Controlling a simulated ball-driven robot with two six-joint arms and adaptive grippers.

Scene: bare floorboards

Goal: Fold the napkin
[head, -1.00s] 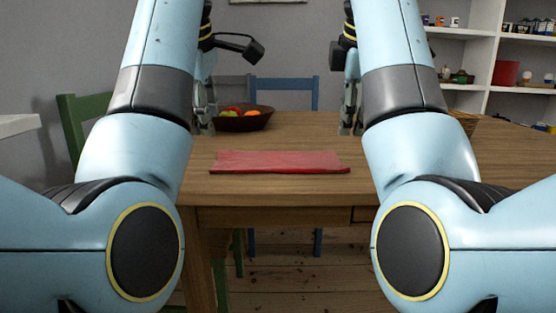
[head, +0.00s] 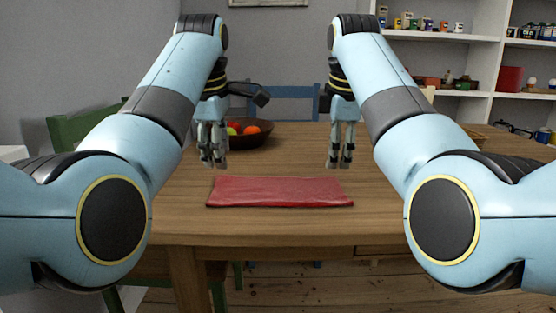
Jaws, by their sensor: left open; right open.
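The red napkin (head: 280,191) lies flat on the wooden table near its front edge, as a wide rectangle. Its front edge looks slightly thick; I cannot tell how many layers it has. My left gripper (head: 214,163) hangs pointing down above the table, behind the napkin's back left corner, open and empty. My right gripper (head: 340,163) hangs pointing down behind the napkin's back right part, open and empty. Neither gripper touches the napkin.
A dark bowl of fruit (head: 250,137) stands behind my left gripper. The wooden table (head: 390,222) is clear around the napkin. A green chair (head: 82,127) is at the left and a blue chair (head: 285,105) behind the table. White shelves (head: 455,38) stand at the back right.

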